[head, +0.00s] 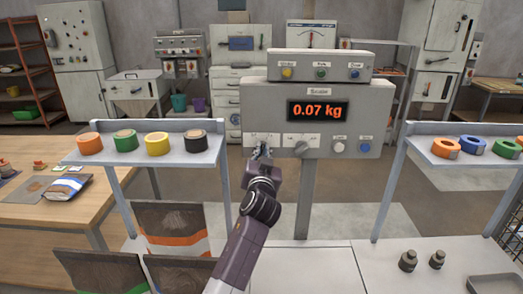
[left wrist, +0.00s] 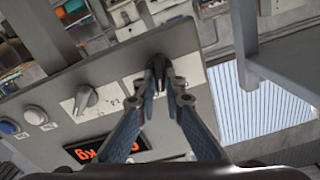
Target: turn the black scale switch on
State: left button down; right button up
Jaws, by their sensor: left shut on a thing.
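The grey scale panel (head: 262,108) stands ahead, labelled "Scale", with a lit display (head: 318,110) reading 0.07 kg. My left gripper (head: 262,151) is at the panel's lower left. In the left wrist view my left gripper (left wrist: 158,72) is shut, its fingertips closed on a small dark thing (left wrist: 157,62) at the panel face, at the black switch's place. The fingers hide most of the switch, so its setting cannot be read. My right gripper is out of view.
A grey rotary knob (head: 302,148) sits right of the gripper, then a white button (head: 338,147) and a blue button (head: 365,147). Shelves with tape rolls flank the panel. Bags (head: 173,228) stand below left; two weights (head: 408,261) stand on the right counter.

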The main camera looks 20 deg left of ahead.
pick_arm(q)
jog(key=shift+d+m, duration=0.1)
jog(key=shift+m, duration=1)
jog(key=c, duration=2)
grip_release()
jog(key=v, duration=1.2)
